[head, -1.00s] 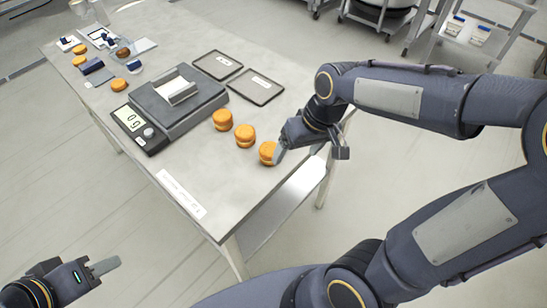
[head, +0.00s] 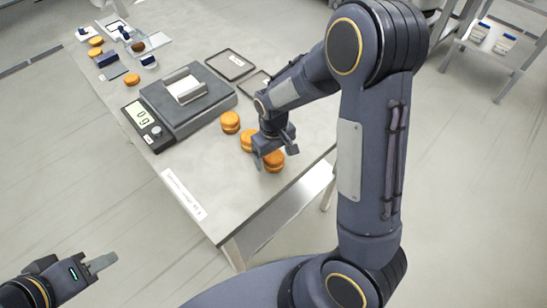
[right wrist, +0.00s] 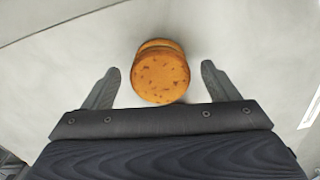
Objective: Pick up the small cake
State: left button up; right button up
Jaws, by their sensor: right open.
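Three small orange-brown filled cakes stand in a row on the table: one beside the scale (head: 230,122), a middle one (head: 247,136) partly hidden by my right gripper, and one nearest the table's front right corner (head: 275,163). My right gripper (head: 273,157) is open and points down at the nearest cake. In the right wrist view one cake (right wrist: 160,78) lies between the spread fingers, slightly beyond their tips, with a gap on each side. My left gripper (head: 101,262) is low at the left, away from the table; its opening is unclear.
A grey scale (head: 180,110) with a white holder on top stands mid-table, its display reading 0 g. Dark trays (head: 230,65) lie behind it. More cakes (head: 132,79) and small items lie at the far left. A label strip (head: 184,194) marks the front edge.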

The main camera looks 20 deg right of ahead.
jog(key=shift+f, duration=0.7)
jog(key=c, duration=0.8)
jog(key=shift+o, duration=0.2)
jog(key=shift+r, duration=0.2)
